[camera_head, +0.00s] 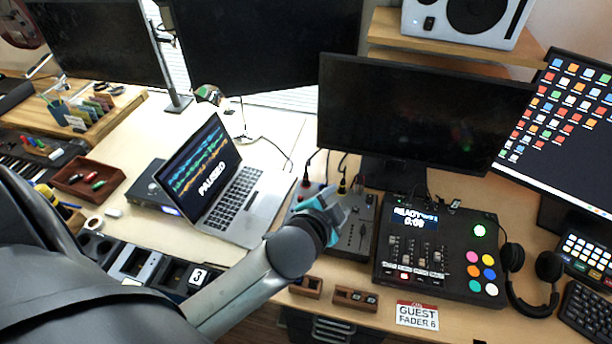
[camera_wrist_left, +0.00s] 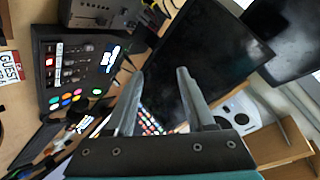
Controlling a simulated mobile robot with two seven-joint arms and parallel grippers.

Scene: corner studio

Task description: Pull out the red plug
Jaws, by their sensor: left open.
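In the head view a small dark audio box (camera_head: 356,232) sits between the laptop and the mixer. Cables go into its back edge. A red-collared plug (camera_head: 306,182) stands at its back left, and a yellow-collared plug (camera_head: 342,186) is to its right. My left gripper (camera_head: 336,202) is over the left part of the box, in front of the red plug, and hides some of it. In the left wrist view the open left gripper (camera_wrist_left: 161,74) has nothing between its fingers. The audio box (camera_wrist_left: 98,12) is at the top there. My right gripper is out of view.
The laptop (camera_head: 238,190) stands left of the box, and the black mixer (camera_head: 440,250) is close on its right. A monitor (camera_head: 420,115) rises behind. Headphones (camera_head: 530,280) lie right.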

